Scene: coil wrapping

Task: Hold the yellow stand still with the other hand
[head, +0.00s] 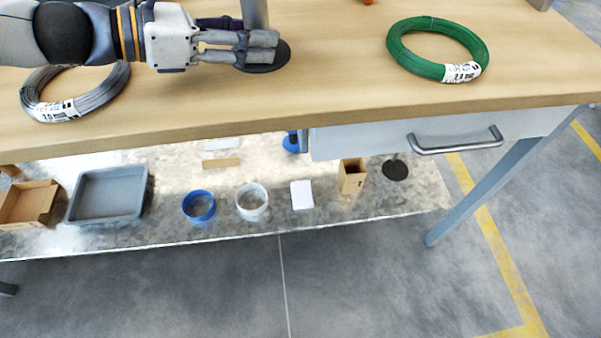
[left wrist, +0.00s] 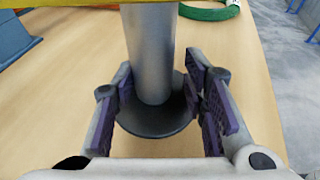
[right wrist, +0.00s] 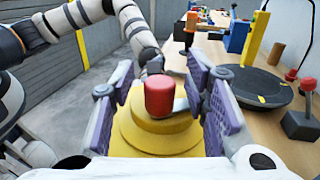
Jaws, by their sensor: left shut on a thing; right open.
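The stand's grey post (head: 255,12) rises from a round black base (head: 268,66) on the table, its top out of the head view. My left gripper (head: 262,48) is shut on the post low down, just above the base. In the left wrist view the post (left wrist: 150,55) stands between the purple finger pads (left wrist: 168,105), with a strip of yellow (left wrist: 60,4) above. In the right wrist view the stand's yellow round top (right wrist: 150,135) carries a red knob (right wrist: 159,97). My right gripper (right wrist: 172,95) is open, its fingers either side of the knob.
A green coil (head: 408,55) lies right of the stand and a grey coil (head: 45,108) lies left, under my left arm. A black turntable-like disc (right wrist: 250,88) and coloured tools stand on the table in the right wrist view. Boxes and bins fill the lower shelf (head: 330,215).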

